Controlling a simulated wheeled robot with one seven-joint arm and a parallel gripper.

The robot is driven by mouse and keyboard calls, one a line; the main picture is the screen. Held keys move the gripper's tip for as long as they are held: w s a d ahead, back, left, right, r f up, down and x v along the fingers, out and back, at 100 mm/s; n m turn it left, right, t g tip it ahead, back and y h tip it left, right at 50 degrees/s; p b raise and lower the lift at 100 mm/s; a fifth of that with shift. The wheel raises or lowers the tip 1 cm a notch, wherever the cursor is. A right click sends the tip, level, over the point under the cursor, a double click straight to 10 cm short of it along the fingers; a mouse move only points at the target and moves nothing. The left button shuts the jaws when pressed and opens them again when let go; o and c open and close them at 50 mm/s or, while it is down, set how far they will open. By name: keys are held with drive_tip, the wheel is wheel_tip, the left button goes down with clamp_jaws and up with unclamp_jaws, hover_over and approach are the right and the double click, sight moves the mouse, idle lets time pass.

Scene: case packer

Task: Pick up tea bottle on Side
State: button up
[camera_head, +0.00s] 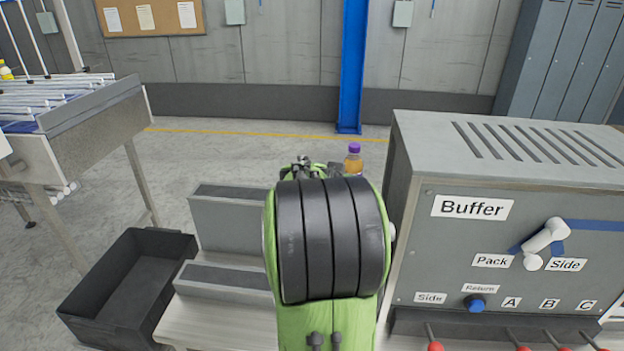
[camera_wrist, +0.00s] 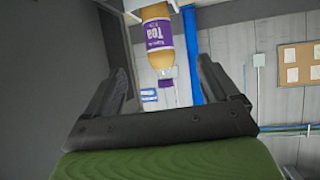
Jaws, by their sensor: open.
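The tea bottle (camera_head: 353,160) stands upright in the head view, with amber tea and a purple cap. It is just right of my arm, and its lower part is hidden. In the wrist view the bottle (camera_wrist: 158,40) appears upside down with a purple "Tea" label. It is ahead of my gripper (camera_wrist: 167,82), lined up with the gap between the fingers. The fingers are apart, with nothing clearly held between them. In the head view my arm hides most of my gripper. I cannot tell the exact distance to the bottle.
The grey Buffer machine (camera_head: 455,165) stands close on the right, with a handle (camera_head: 545,237) between the Pack and Side labels. Grey steps (camera_head: 225,222) and a black crate (camera_head: 98,315) are on the left. A conveyor rack (camera_head: 90,110) stands farther left. Open floor lies behind.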

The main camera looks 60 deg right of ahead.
sight(352, 172)
drive_tip(key=p+x, duration=0.1)
drive_tip(key=x, duration=1.5)
drive_tip(key=shift+s+d+r+p, duration=0.15)
drive_tip(key=shift+s+p, duration=0.05)
drive_tip(key=shift+p, duration=0.1)
drive_tip(key=shift+r, duration=0.1)
drive_tip(key=c, duration=1.3)
